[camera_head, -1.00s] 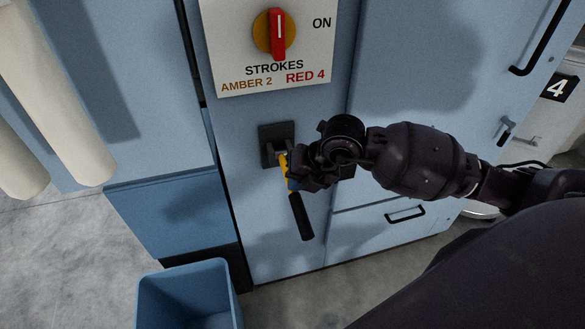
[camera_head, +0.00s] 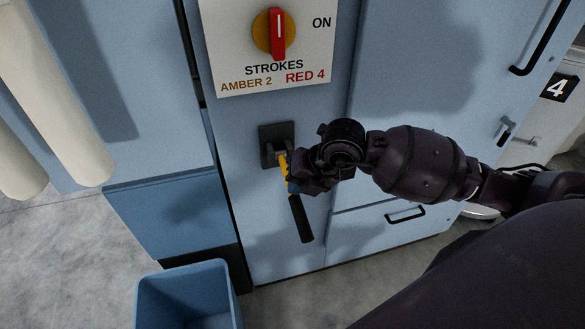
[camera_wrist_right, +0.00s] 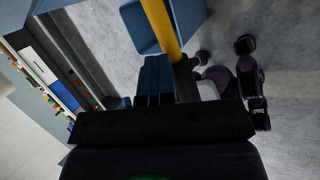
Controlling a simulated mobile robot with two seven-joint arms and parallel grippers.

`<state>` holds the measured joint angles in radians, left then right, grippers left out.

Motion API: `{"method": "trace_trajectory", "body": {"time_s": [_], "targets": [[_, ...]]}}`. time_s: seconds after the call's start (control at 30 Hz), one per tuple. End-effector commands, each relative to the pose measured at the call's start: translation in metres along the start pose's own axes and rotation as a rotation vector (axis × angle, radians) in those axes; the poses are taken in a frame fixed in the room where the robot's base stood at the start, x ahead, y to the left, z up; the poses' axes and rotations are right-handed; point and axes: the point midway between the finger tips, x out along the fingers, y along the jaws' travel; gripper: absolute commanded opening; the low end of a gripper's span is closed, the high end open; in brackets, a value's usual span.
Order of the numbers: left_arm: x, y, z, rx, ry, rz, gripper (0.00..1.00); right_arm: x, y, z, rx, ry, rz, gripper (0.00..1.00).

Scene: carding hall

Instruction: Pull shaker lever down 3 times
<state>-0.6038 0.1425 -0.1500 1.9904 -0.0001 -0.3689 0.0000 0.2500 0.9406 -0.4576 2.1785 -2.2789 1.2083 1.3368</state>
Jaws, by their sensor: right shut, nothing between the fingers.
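The shaker lever (camera_head: 302,219) has a yellow shaft and a black grip, and it hangs down and slightly right from a black bracket (camera_head: 274,146) on the blue machine panel. My right gripper (camera_head: 294,187) is at the yellow shaft, just above the black grip, and hides part of the shaft. In the right wrist view the yellow shaft (camera_wrist_right: 160,28) runs past the fingertips (camera_wrist_right: 155,68). The fingers are shut with nothing between them; whether they touch the shaft I cannot tell. My left gripper is not in view.
A white plate (camera_head: 268,50) above the lever carries a red selector knob (camera_head: 277,35) and reads "STROKES AMBER 2 RED 4". A blue bin (camera_head: 185,290) stands on the floor below left. A cabinet with black handles (camera_head: 405,214) lies to the right.

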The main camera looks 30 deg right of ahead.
Motion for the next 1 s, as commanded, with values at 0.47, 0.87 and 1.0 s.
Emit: {"method": "trace_trajectory", "body": {"time_s": [0.47,0.87,1.0], "targets": [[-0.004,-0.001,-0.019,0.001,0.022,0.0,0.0,-0.014,0.009,0.01,0.001,-0.001,-0.002,0.0],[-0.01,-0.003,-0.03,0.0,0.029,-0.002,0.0,-0.027,0.019,0.021,0.001,-0.003,-0.003,0.0],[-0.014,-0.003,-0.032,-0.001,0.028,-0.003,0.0,-0.032,0.023,0.024,0.0,-0.003,-0.002,0.0]]}}
